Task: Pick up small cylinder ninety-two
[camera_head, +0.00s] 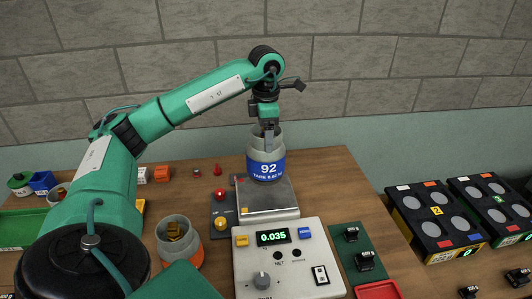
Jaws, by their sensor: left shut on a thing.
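The small cylinder ninety-two (266,170) is a grey cup with a blue band reading 92, upright at the scale's metal pan (270,209). My left gripper (269,138) points down at its rim and is shut on it; one finger shows inside the opening. I cannot tell whether the cylinder's base touches the pan. The blue-button scale (300,255) shows 0.035 in green digits. My right gripper is not in view.
An orange-banded grey cup (172,232) with brass pieces stands left of the scale. A dark board with red and yellow knobs (221,222) lies beside the pan. A green board (338,238) lies right. Numbered black trays (408,205) stand at far right.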

